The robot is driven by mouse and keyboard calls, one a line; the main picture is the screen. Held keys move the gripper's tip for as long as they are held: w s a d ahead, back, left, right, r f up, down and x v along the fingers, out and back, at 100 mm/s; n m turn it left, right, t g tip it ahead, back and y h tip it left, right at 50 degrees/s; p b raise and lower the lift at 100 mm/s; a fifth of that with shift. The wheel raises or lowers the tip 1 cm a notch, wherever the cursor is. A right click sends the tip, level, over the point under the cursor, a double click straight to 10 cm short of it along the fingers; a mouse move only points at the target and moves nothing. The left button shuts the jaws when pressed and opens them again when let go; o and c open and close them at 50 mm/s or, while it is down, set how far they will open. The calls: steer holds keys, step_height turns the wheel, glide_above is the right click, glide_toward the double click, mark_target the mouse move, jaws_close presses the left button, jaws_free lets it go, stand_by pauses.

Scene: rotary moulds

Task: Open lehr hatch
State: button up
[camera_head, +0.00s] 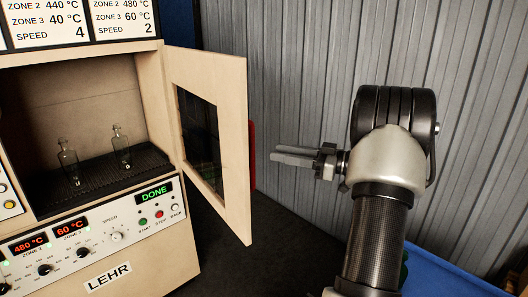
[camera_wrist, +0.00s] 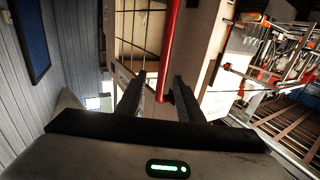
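The lehr hatch (camera_head: 233,135) is a pale framed door with a dark window. It stands swung wide open to the right of the lehr's chamber (camera_head: 100,165). Its red handle (camera_head: 252,155) shows on the outer face, mostly hidden behind the door's edge. In the wrist view the red handle (camera_wrist: 170,45) is a long bar that ends between and ahead of my fingers. My gripper (camera_head: 273,154) is just right of the handle, with a small gap in the head view. In the wrist view my gripper (camera_wrist: 158,84) is open and empty, its dark fingers spread.
Two clear glass bottles (camera_head: 68,162) (camera_head: 121,147) stand inside on the dark belt. The panel display (camera_head: 154,194) reads DONE. A corrugated grey wall (camera_head: 300,60) stands behind. Dark floor lies between the hatch and my arm. A blue edge (camera_head: 450,275) shows at lower right.

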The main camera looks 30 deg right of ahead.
steer(key=v, duration=0.8)
